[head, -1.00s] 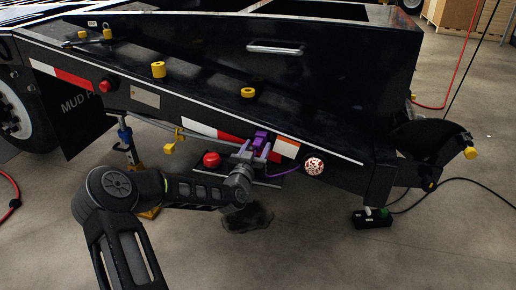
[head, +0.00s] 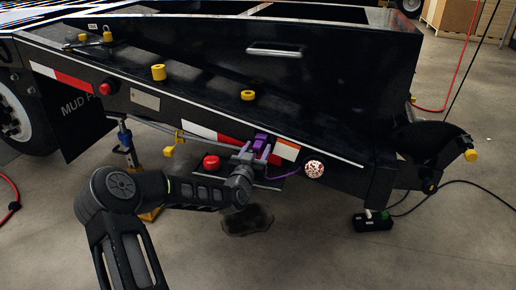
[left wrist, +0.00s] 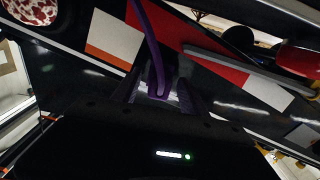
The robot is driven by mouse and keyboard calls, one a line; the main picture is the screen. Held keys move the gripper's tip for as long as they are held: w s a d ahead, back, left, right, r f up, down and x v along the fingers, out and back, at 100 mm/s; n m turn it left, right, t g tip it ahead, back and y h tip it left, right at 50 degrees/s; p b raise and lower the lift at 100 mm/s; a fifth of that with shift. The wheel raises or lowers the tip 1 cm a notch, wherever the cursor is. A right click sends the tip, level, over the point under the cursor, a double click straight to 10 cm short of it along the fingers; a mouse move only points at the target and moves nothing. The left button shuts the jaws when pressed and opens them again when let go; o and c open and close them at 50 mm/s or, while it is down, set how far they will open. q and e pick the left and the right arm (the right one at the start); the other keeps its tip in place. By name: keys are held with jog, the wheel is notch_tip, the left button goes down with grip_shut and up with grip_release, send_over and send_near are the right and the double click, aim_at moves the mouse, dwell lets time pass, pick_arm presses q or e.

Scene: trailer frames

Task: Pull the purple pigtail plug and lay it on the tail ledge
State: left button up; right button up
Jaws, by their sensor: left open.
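The purple pigtail plug (head: 262,142) is at the black trailer's side, by the red-and-white reflective strip. Its purple cable (head: 284,177) curves right toward the speckled round lamp. My left gripper (head: 258,154) is open, with a finger on each side of the plug. In the left wrist view the plug (left wrist: 158,86) shows between the two dark fingers, and the cable (left wrist: 146,35) runs up from it. Whether the fingers touch the plug I cannot tell. The plug's seat is hidden. Which surface is the tail ledge is unclear. My right gripper is not in view.
A red lamp (head: 211,162) is left of my gripper, and the speckled round lamp (head: 314,169) is to its right. Yellow fittings (head: 158,72) stand on the sloping black trailer beam. A black box (head: 373,221) lies on the floor at right.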

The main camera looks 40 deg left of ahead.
aim_at(256, 151)
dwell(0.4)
pick_arm(q)
grip_shut()
dwell(0.5)
dwell(0.6)
jog(key=shift+s, duration=0.1)
dwell(0.4)
jog(key=shift+p+v, duration=0.65)
jog(key=shift+v, duration=2.25)
